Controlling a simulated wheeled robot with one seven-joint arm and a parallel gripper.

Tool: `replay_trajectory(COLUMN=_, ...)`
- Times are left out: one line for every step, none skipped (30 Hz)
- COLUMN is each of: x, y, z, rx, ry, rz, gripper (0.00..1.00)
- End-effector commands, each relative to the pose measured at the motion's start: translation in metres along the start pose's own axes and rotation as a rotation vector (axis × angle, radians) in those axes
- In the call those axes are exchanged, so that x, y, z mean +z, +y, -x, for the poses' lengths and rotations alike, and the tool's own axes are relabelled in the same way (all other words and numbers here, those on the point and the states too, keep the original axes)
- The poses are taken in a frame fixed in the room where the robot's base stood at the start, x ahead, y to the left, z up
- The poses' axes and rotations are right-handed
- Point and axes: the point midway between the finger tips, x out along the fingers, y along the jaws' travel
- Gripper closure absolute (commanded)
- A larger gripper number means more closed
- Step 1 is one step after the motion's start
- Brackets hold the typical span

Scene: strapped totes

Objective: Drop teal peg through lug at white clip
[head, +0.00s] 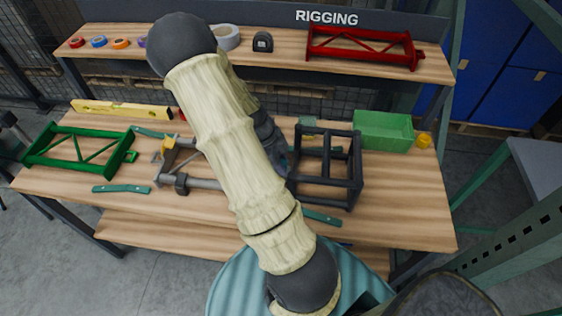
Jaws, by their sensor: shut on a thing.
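My arm crosses the middle of the head view and hides much of the bench centre. The dark end of my gripper (270,137) shows partly at its right edge, over the bench; its fingertips are hidden. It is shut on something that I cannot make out. A small bit of teal (291,152) shows just right of it, by the dark frame; I cannot tell whether this is the peg. Teal strips lie on the bench at the left (121,188), at the back (150,132) and at the front right (322,217). I cannot make out the lug or white clip.
A dark open box frame (340,182) stands right of my gripper. A green frame (75,147), yellow level (121,109) and grey clamp (182,182) lie left. A red frame (365,47) lies on the back shelf.

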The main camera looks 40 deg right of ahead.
Motion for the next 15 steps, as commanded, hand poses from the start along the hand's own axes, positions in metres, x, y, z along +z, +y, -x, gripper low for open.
replay_trajectory(x=0.0010, y=-0.0001, z=-0.0025, rx=0.000, ry=0.000, rz=0.000, gripper=0.94)
replay_trajectory(x=0.0013, y=-0.0001, z=-0.0030, rx=0.000, ry=0.000, rz=0.000, gripper=0.94)
replay_trajectory(x=0.0015, y=-0.0002, z=-0.0036, rx=0.000, ry=0.000, rz=0.000, gripper=0.94)
replay_trajectory(x=0.0016, y=-0.0002, z=-0.0039, rx=0.000, ry=0.000, rz=0.000, gripper=0.94)
replay_trajectory(x=0.0017, y=-0.0002, z=-0.0041, rx=0.000, ry=0.000, rz=0.000, gripper=0.94)
replay_trajectory(x=0.0018, y=-0.0002, z=-0.0042, rx=0.000, ry=0.000, rz=0.000, gripper=0.94)
replay_trajectory(x=0.0017, y=-0.0002, z=-0.0042, rx=0.000, ry=0.000, rz=0.000, gripper=0.94)
replay_trajectory(x=0.0017, y=-0.0002, z=-0.0041, rx=0.000, ry=0.000, rz=0.000, gripper=0.94)
replay_trajectory(x=0.0017, y=-0.0002, z=-0.0041, rx=0.000, ry=0.000, rz=0.000, gripper=0.94)
replay_trajectory(x=0.0016, y=-0.0002, z=-0.0040, rx=0.000, ry=0.000, rz=0.000, gripper=0.94)
replay_trajectory(x=0.0016, y=-0.0002, z=-0.0040, rx=0.000, ry=0.000, rz=0.000, gripper=0.94)
replay_trajectory(x=0.0016, y=-0.0002, z=-0.0040, rx=0.000, ry=0.000, rz=0.000, gripper=0.94)
replay_trajectory(x=0.0016, y=-0.0002, z=-0.0040, rx=0.000, ry=0.000, rz=-0.001, gripper=0.94)
replay_trajectory(x=0.0016, y=-0.0002, z=-0.0040, rx=0.000, ry=0.000, rz=0.000, gripper=0.68)
replay_trajectory(x=0.0016, y=-0.0002, z=-0.0040, rx=0.000, ry=0.000, rz=-0.001, gripper=0.60)
